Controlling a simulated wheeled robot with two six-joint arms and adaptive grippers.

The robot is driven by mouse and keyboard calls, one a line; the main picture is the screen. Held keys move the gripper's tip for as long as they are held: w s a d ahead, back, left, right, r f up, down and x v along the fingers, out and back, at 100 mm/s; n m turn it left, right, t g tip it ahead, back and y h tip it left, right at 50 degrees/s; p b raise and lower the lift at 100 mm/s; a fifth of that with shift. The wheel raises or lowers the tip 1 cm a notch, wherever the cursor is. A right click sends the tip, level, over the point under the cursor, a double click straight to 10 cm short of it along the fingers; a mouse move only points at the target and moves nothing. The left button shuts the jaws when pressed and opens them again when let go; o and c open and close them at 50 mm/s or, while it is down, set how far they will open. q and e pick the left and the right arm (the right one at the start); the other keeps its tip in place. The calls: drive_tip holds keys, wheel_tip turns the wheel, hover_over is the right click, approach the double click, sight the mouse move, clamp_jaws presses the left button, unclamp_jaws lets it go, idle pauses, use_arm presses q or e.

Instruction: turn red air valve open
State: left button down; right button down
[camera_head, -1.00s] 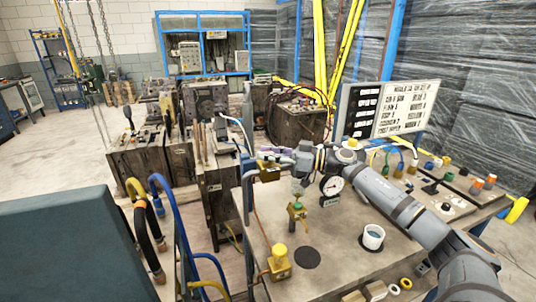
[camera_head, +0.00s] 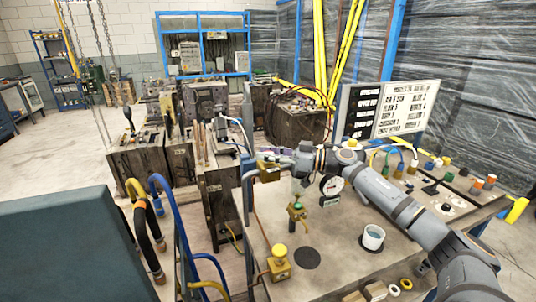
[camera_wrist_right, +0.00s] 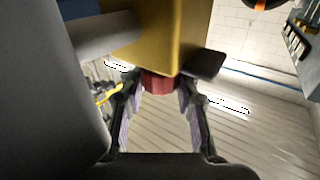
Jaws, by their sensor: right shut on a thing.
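The red air valve (camera_wrist_right: 160,82) shows in the right wrist view as a red knob under a brass-yellow block (camera_wrist_right: 165,40). My right gripper (camera_wrist_right: 158,92) has its purple-padded fingers on either side of the knob and is shut on it. In the head view the right gripper (camera_head: 272,153) is at the bench's far left corner, beside the brass valve body (camera_head: 268,171). The red knob cannot be made out there. My left gripper is not in view.
Blue and black hoses stand at left. A label board (camera_head: 388,112) stands behind.

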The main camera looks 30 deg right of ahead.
drive_tip(key=c, duration=1)
unclamp_jaws()
drive_tip(key=shift+o, duration=0.2)
wheel_tip(320, 180, up, 10)
